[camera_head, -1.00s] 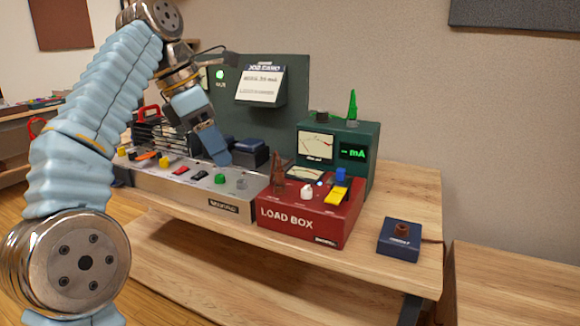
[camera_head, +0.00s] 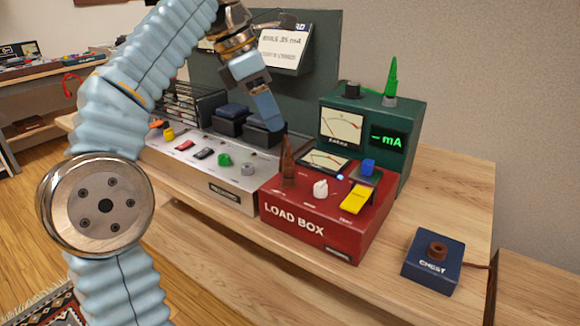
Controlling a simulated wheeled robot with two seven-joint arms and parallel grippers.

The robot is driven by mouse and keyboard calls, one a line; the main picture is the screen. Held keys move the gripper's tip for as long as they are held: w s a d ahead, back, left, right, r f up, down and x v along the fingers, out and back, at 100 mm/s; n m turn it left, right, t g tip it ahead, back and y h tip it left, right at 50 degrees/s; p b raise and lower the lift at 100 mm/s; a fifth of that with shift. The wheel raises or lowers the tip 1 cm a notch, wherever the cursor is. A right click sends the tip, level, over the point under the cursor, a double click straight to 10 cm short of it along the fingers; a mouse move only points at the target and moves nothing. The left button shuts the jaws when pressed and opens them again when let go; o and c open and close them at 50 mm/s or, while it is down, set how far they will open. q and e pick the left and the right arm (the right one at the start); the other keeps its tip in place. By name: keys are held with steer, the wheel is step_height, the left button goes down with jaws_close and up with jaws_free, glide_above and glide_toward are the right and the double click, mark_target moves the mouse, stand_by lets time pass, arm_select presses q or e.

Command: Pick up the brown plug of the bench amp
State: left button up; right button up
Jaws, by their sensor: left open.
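A brown tapered plug (camera_head: 288,166) stands upright at the left end of the red load box (camera_head: 305,232). A short brown round piece (camera_head: 437,250) sits on the small blue box marked CHEST at the right. The silver-grey amp (camera_head: 215,178) with coloured switches and knobs adjoins the load box on the left. My left gripper (camera_head: 270,116) hangs from above, its blue finger pointing down just above and left of the tapered plug, apart from it. It is open, with nothing seen between its fingers. My right gripper is out of view.
A green meter (camera_head: 405,142) with a lit mA display and a green spike on top stands behind the load box. A card (camera_head: 283,50) hangs on the dark green panel behind my gripper. The wooden bench (camera_head: 455,190) is clear around the blue box (camera_head: 420,268).

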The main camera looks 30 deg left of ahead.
mark_target(287, 155)
arm_select(q)
steer(key=x, duration=0.5)
steer(key=shift+d+f, duration=0.1)
steer(key=shift+f, duration=0.1)
steer(key=x, duration=0.3)
steer(key=b+x, duration=0.1)
steer(key=shift+s+a+f, duration=0.15)
steer(key=shift+a+f, duration=0.1)
steer(key=shift+f, duration=0.2)
steer(key=shift+d+f, duration=0.15)
steer(key=shift+f, duration=0.25)
steer(key=shift+r, duration=0.1)
jaws_close()
